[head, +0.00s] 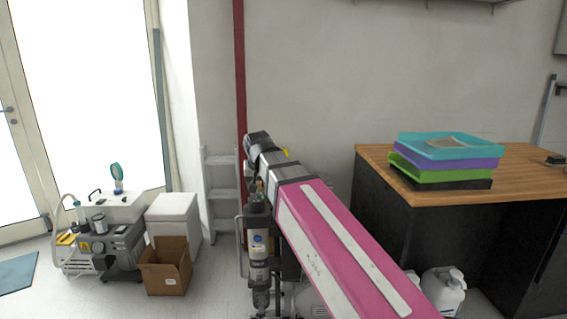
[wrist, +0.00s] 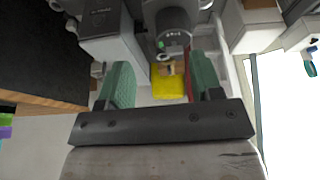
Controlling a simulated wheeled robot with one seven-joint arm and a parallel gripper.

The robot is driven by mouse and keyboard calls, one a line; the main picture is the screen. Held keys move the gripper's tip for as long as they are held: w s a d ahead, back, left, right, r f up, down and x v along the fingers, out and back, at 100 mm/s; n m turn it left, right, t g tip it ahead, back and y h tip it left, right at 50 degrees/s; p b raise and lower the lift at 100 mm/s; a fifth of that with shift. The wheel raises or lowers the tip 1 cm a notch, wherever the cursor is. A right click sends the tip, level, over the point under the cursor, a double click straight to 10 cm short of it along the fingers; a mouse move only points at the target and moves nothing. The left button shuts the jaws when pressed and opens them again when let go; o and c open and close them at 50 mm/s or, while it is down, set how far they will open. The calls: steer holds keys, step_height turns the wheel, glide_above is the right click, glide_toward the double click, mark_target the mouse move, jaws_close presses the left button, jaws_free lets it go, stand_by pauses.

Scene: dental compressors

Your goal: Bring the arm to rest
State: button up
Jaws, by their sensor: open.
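My gripper (wrist: 160,78) shows in the wrist view with two green-padded fingers spread wide apart. Nothing is held between them. Beyond the fingers and between them lie a yellow patch (wrist: 168,88) and a grey round machine part (wrist: 174,28) with a green spot; I cannot tell how far off they are. In the head view my pink and grey arm (head: 335,245) reaches from the bottom right up toward the middle. My gripper's fingers cannot be made out there.
A wooden-topped dark cabinet (head: 375,200) stands at right with stacked coloured trays (head: 440,176) on it. A grey cylinder (head: 258,245) stands beside my arm. At left are a compressor (head: 105,245), a cardboard box (head: 165,268) and a white box (head: 174,215). Floor shows between.

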steer(key=s+d+f+g, duration=0.2)
steer(key=s+d+f, duration=0.2)
steer(key=d+f, duration=0.9)
steer(key=s+d+f+m+g, duration=0.1)
steer(key=s+d+f, duration=0.4)
steer(key=d+f, duration=0.9)
step_height(320, 180, down, 7)
steer(key=shift+s+d+r+g, duration=0.15)
steer(key=shift+s+r+g, duration=0.1)
steer(key=shift+g, duration=0.35)
